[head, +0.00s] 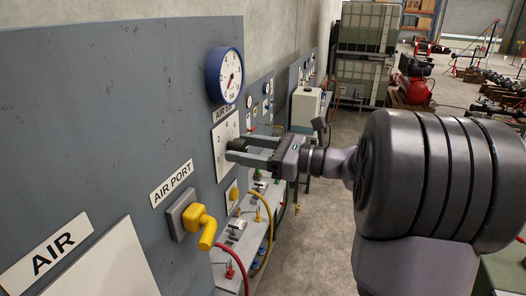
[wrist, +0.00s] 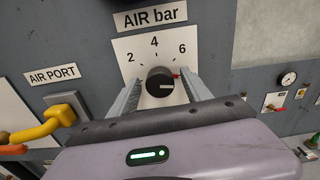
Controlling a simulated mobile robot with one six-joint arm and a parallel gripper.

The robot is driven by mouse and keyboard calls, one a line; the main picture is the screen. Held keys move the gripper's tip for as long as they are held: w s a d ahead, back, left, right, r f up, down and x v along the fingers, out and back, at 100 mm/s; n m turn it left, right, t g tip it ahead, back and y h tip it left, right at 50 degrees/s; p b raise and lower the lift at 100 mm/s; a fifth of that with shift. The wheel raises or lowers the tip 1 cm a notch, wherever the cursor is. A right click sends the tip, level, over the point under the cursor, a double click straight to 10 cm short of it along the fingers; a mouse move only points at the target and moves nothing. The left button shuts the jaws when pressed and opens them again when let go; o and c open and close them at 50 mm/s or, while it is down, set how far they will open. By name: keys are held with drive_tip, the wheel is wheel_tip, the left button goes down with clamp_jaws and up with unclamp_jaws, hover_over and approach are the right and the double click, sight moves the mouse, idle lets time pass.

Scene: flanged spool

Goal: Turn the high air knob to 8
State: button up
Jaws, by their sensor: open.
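The black round air knob (wrist: 160,82) sits on a white dial plate (wrist: 124,48) under the "AIR bar" label in the wrist view. The plate shows 2, 4 and 6; its lower part is hidden by my gripper. A pale line on the knob's face points to the right, and a small red mark shows at its right edge. My gripper (head: 240,149) is open at the plate in the head view. In the wrist view its fingers stand on either side of the knob, with a visible gap on the left; contact on the right is unclear.
A blue-rimmed gauge (head: 225,75) is above the plate. A bench with hoses (head: 245,240) runs below. Open floor (head: 325,240) lies to the right.

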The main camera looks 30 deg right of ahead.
drive_tip(key=b+v, duration=0.4)
drive_tip(key=v, duration=1.3)
drive_tip(key=shift+b, duration=0.35)
drive_tip(key=shift+a+f, duration=0.1)
drive_tip(key=shift+f, duration=0.05)
drive_tip(key=s+a+f+n+g+h+b, duration=0.1)
drive_tip(key=a+f+n+g+b, duration=0.4)
drive_tip(key=a+f+b, duration=0.8)
drive_tip(key=s+a+f+n+g+h+b, duration=0.15)
drive_tip(key=a+f+n+g+b, duration=0.4)
drive_tip(key=a+f, duration=0.8)
drive_tip(key=s+a+f+n+t+h+b, duration=0.1)
drive_tip(key=s+f+n+h+b, duration=0.2)
drive_tip(key=f, duration=1.1)
drive_tip(key=s+f+n+t+h+b, duration=0.1)
drive_tip(key=s+f+n+h+b, duration=0.2)
drive_tip(key=f+n+b, duration=0.7)
wheel_tip(320, 180, down, 5)
drive_tip(key=s+b, duration=0.1)
drive_tip(key=b, duration=0.4)
drive_tip(key=shift+a+r+b, duration=0.2)
drive_tip(key=shift+a+b, duration=0.15)
drive_tip(key=shift+b, duration=0.05)
drive_tip(key=shift+s+h, duration=0.15)
drive_tip(key=shift+h, duration=0.1)
